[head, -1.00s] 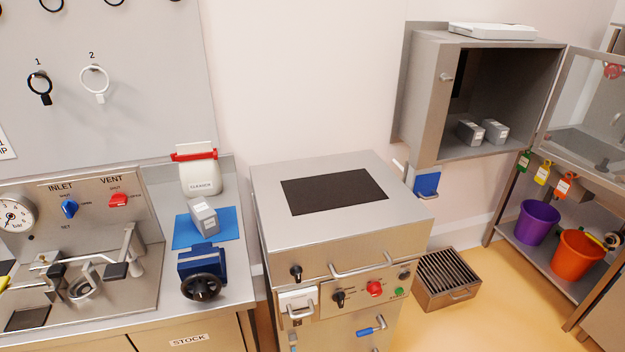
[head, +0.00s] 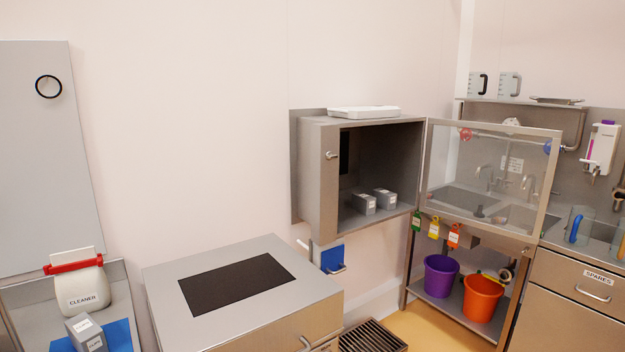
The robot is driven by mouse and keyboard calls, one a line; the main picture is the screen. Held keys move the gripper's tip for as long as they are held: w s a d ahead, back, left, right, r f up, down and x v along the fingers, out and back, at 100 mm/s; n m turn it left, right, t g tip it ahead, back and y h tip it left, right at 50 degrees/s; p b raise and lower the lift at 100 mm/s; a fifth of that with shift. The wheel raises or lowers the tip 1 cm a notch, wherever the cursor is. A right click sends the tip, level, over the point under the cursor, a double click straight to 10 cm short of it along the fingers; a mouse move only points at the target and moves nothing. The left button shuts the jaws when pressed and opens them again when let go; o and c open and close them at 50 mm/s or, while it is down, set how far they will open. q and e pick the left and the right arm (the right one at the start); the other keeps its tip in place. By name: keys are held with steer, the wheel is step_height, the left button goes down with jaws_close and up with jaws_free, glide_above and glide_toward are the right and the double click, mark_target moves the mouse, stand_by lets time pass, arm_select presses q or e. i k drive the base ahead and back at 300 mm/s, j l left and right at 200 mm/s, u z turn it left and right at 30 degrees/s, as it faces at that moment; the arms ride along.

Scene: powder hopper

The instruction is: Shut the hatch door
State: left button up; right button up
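The hatch is a grey metal wall box (head: 318,190) right of the middle of the head view. Its door (head: 546,190), a clear pane in a metal frame, stands wide open, swung out to the right from the box's right edge. A small latch knob (head: 331,155) sits on the box's left front edge. Two grey blocks (head: 364,204) (head: 385,198) stand on the hatch floor inside. Neither of my grippers shows in the head view.
A steel cabinet with a dark top panel (head: 236,283) stands below and left of the hatch. A purple bucket (head: 440,276) and an orange bucket (head: 482,299) sit on a shelf below the door. A sink and drawer unit (head: 575,285) are at the right.

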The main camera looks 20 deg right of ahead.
mark_target(546, 186)
steer(key=i+l, duration=0.15)
steer(key=l, duration=0.25)
steer(key=i+l+z, duration=0.1)
steer(key=l, duration=0.3)
steer(key=i+l, duration=0.15)
steer(key=l, duration=0.2)
steer(key=i+l+z, duration=0.15)
steer(key=l, duration=0.25)
